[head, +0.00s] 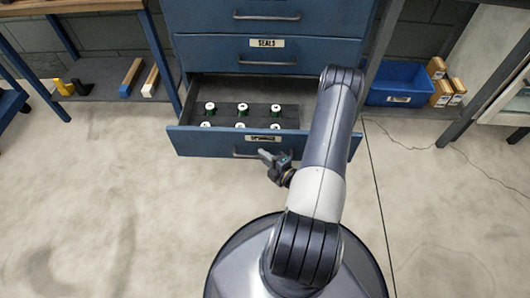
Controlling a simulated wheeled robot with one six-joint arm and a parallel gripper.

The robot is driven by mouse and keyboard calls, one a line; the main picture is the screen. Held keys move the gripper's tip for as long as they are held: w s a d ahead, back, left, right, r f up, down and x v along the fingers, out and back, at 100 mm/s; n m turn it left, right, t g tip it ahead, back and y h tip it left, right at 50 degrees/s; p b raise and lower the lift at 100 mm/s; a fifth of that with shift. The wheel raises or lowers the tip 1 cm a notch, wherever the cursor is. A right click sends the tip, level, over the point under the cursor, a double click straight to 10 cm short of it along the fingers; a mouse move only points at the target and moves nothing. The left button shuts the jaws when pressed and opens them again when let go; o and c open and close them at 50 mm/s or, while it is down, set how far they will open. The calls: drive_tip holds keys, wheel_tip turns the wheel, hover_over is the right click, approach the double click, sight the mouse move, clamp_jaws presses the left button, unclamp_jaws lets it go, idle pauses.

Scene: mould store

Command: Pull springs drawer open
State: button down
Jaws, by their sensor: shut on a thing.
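The springs drawer (190,143) is the lowest visible drawer of the blue cabinet. It stands pulled out, and its inside shows. Its front bears a small label (262,138), too small to read clearly. Several spools with white tops and green bodies (242,109) stand in rows in a dark insert inside it. My gripper (265,154) is at the drawer front, shut on the grey bar handle (240,154) below the label. The gripper and arm hide the handle's right part and part of the drawer's right side.
The drawer marked SEALS (200,55) above is shut. A blue bin (398,83) and small brown boxes (440,93) sit on a shelf at right. Wood-coloured and blue blocks (132,77) lie on the left shelf. A thin cable lies on the floor at right. The floor before the drawer's left is clear.

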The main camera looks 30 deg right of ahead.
idle(0.3)
drive_tip(key=c, duration=1.5)
unclamp_jaws()
drive_tip(key=shift+o, duration=0.2)
drive_tip(key=shift+s, duration=0.1)
drive_tip(key=p+v, duration=0.2)
drive_tip(key=v, duration=0.8)
drive_tip(key=shift+s, duration=0.3)
drive_tip(key=shift+b+x, duration=1)
drive_tip(key=shift+x, duration=4.4)
drive_tip(key=shift+d, duration=0.1)
